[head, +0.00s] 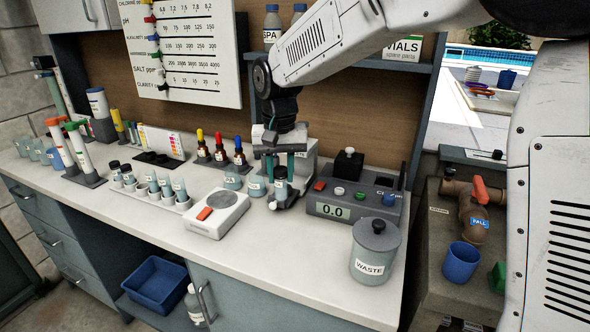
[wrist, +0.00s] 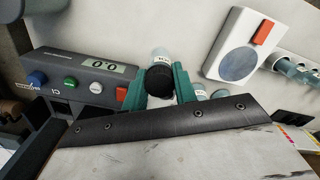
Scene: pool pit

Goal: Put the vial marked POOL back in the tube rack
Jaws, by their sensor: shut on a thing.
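My gripper (head: 282,166) points down over the middle of the bench, its teal fingers closed around a small clear vial (head: 281,184) with a dark cap. In the wrist view, my gripper (wrist: 162,88) has the black-capped vial (wrist: 160,56) between its fingers; its pale label is too small to read, so I cannot confirm POOL. The vial looks upright and close to the bench; I cannot tell whether it touches. A white rack (head: 176,206) on the left half of the bench holds dark-capped vials at its left end and several pale blue tubes.
A white device with a red button (head: 218,213) stands between rack and gripper. The grey meter (head: 345,207) reading 0.0 is close on the right. Small labelled cups (head: 256,186) stand just left of my gripper. A WASTE canister (head: 374,252) stands at the front right.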

